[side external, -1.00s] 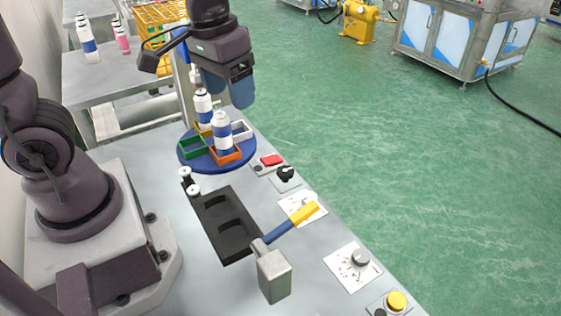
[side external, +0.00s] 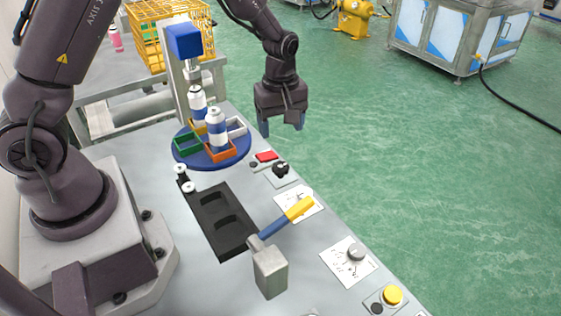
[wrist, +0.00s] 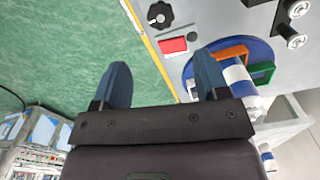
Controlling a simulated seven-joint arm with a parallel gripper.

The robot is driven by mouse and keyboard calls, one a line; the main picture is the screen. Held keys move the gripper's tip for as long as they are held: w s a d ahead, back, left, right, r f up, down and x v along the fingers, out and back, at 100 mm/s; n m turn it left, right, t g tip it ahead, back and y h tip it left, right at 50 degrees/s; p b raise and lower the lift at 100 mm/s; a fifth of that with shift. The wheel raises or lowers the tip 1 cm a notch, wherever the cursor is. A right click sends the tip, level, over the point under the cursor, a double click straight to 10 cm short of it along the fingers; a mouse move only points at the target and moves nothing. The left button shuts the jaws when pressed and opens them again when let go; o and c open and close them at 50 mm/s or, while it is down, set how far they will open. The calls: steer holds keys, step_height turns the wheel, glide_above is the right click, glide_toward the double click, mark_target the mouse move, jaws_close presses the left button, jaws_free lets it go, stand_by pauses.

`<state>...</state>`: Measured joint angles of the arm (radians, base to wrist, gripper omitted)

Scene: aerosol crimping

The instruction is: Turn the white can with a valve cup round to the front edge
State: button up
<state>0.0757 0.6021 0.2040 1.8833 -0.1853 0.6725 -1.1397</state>
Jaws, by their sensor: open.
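A blue round turntable (side external: 204,164) carries green, orange, white and yellow trays. A white can with a blue band (side external: 217,130) stands upright in the orange tray (side external: 221,155), on the front side. A second such can (side external: 198,103) stands behind it, below a press head with a blue block (side external: 184,42). The valve cups are too small to tell. My gripper (side external: 281,125) is open and empty, right of the turntable and apart from it. In the wrist view its fingers (wrist: 160,64) show beside the turntable (wrist: 212,48), with the front can (wrist: 238,76) past the right finger.
A red button (side external: 267,156) and a black knob (side external: 281,169) lie along the table's right edge. Open floor lies right of the table.

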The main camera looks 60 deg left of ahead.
mark_target(281, 166)
step_height(281, 166, down, 11)
stand_by(0.3)
steer(key=c, duration=0.9)
steer(key=shift+c, duration=0.2)
